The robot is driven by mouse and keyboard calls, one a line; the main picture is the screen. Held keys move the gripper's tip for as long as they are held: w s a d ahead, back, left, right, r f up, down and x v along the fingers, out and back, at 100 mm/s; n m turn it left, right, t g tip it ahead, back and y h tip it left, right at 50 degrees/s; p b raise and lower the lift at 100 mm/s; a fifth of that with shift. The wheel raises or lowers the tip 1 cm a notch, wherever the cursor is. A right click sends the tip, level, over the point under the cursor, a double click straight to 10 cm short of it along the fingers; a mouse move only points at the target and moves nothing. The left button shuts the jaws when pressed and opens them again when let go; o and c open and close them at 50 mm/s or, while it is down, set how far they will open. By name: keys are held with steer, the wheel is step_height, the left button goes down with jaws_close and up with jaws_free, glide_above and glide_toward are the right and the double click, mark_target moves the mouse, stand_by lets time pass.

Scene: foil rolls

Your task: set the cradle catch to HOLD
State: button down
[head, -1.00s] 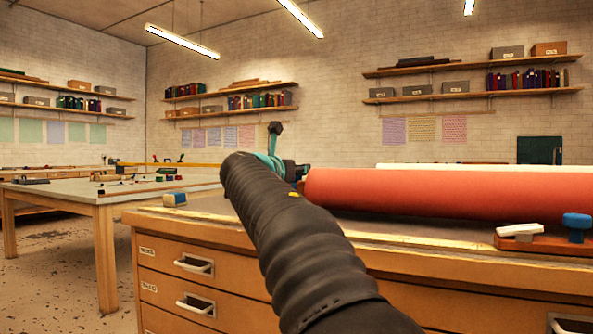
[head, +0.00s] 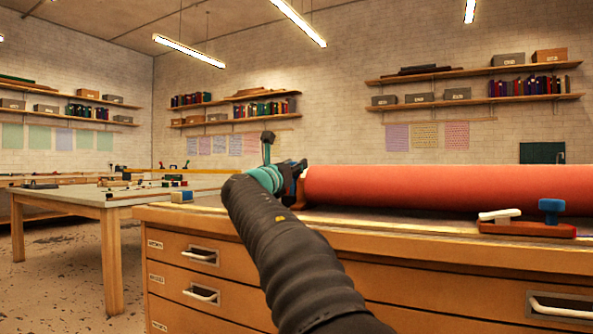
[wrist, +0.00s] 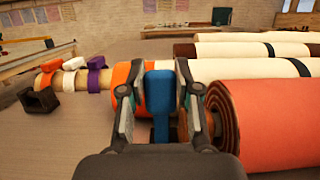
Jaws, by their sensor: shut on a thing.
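The blue catch lever (wrist: 158,88) stands upright in the middle of the wrist view, between the two fingers of my gripper (wrist: 157,100). The fingers press on it from both sides. An orange part (wrist: 126,74) shows just behind the left finger. A large red roll (wrist: 270,122) lies to the right of the fingers; it also crosses the right of the head view (head: 430,188). In the head view my own arm hides the gripper's fingertips and this catch. No HOLD marking can be read.
Pale rolls (wrist: 250,50) lie behind the red one. A tube with coloured bands (wrist: 75,80) and a dark block (wrist: 40,103) are at left. A red-brown base (head: 527,229) with another blue knob (head: 550,206) and white lever (head: 498,214) sits at the bench's front right.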

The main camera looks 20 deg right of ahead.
steer(key=c, duration=0.8)
jaws_free()
steer(key=shift+a, duration=0.1)
steer(key=v, duration=1.1)
steer(key=shift+s+a, duration=0.3)
steer(key=shift+s, duration=0.05)
